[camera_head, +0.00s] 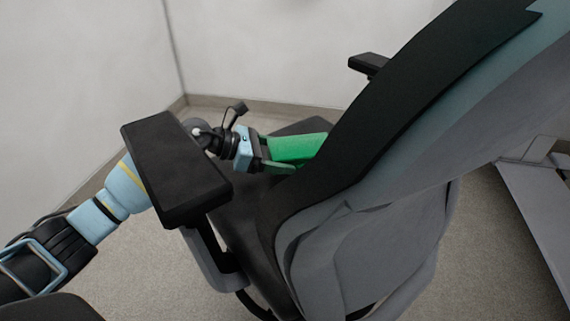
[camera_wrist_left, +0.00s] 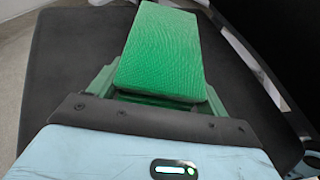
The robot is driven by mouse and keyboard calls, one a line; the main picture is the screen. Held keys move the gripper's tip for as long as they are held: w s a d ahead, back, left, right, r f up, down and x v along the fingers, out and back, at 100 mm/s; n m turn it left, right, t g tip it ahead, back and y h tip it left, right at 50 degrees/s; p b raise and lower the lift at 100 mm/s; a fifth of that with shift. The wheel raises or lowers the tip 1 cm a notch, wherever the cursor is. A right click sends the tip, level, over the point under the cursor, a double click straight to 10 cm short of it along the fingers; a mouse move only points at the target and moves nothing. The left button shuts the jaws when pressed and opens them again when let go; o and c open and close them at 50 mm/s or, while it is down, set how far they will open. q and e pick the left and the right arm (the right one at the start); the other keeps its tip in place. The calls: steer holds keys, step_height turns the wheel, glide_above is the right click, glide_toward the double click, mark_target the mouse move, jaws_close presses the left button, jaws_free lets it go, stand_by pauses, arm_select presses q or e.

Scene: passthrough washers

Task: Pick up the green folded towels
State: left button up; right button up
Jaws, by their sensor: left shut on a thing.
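The green folded towels (camera_head: 298,148) show as one green block over the seat of an office chair, near the backrest. In the left wrist view the towels (camera_wrist_left: 163,50) fill the space between the fingers and reach away from the gripper. My left gripper (camera_head: 277,166) is shut on the towels, with its green fingers along their sides. In the left wrist view the left gripper (camera_wrist_left: 155,97) has a finger on each side of the towels. Whether the towels touch the seat I cannot tell. The backrest hides their far end in the head view. My right gripper is not in view.
The chair's black armrest (camera_head: 175,165) stands in front of my left forearm, which passes behind it. The tall backrest (camera_head: 400,110) rises just right of the towels. Another armrest (camera_head: 368,64) is farther back. The dark seat (camera_wrist_left: 60,60) lies around the gripper. White walls stand behind.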

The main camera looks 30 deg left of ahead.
arm_select(q)
steer(key=w+a, duration=0.2)
steer(key=a, duration=0.2)
steer(key=w+a+b, duration=0.1)
steer(key=a, duration=0.3)
steer(key=w+a+b, duration=0.1)
steer(key=w+a, duration=0.1)
steer(key=a, duration=0.2)
steer(key=shift+w+a+f, duration=0.15)
steer(key=shift+w+a, duration=0.05)
steer(key=shift+w, duration=0.15)
steer(key=shift+w+a+b, duration=0.35)
steer(key=shift+a+b, duration=0.2)
steer(key=shift+a, duration=0.25)
